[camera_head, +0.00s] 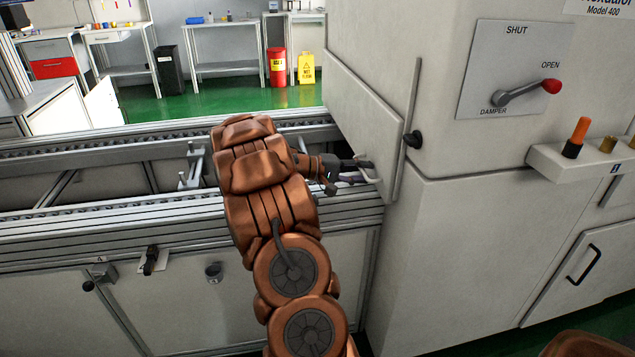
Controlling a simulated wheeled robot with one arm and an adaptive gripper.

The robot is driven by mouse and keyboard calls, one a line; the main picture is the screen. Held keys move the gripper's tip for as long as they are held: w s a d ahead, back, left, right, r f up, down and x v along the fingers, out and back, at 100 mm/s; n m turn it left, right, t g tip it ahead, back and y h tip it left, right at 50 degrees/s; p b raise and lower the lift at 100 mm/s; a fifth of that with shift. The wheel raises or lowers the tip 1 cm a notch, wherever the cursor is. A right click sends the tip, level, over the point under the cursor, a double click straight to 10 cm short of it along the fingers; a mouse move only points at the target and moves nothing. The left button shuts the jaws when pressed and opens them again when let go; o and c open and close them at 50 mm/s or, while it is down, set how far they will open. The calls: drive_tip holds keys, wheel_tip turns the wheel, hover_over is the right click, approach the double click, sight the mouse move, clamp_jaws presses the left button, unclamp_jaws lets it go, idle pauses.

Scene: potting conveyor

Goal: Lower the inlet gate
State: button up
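The inlet gate (362,112) is a pale upright panel at the left side of the large machine, above the conveyor. A small metal handle (369,173) shows at its lower edge. My copper-coloured arm reaches up and to the right, and the dark fingers of my gripper (356,164) are right at this handle. I cannot tell whether they touch or grip it. The fingers are small and seen from behind, so their opening is unclear. A purplish thing (353,177) lies just under the fingers, partly hidden.
The conveyor (90,225) runs left from the machine. A black knob (413,139) sits beside the gate's vertical rail. A damper lever (527,93) with a red knob points to OPEN.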

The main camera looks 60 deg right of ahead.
sight(376, 140)
wheel_tip(376, 140, up, 10)
drive_tip(key=p, duration=0.6)
drive_tip(key=shift+w, duration=0.15)
drive_tip(key=f+v, duration=0.2)
drive_tip(key=v, duration=0.6)
drive_tip(key=s+a+n+t+y, duration=0.2)
drive_tip(key=a+n+t+y, duration=0.2)
drive_tip(key=a, duration=2)
drive_tip(key=shift+s+r+t+p, duration=0.35)
drive_tip(key=shift+t+p, duration=0.1)
drive_tip(key=shift+t, duration=0.15)
drive_tip(key=shift+a, duration=0.2)
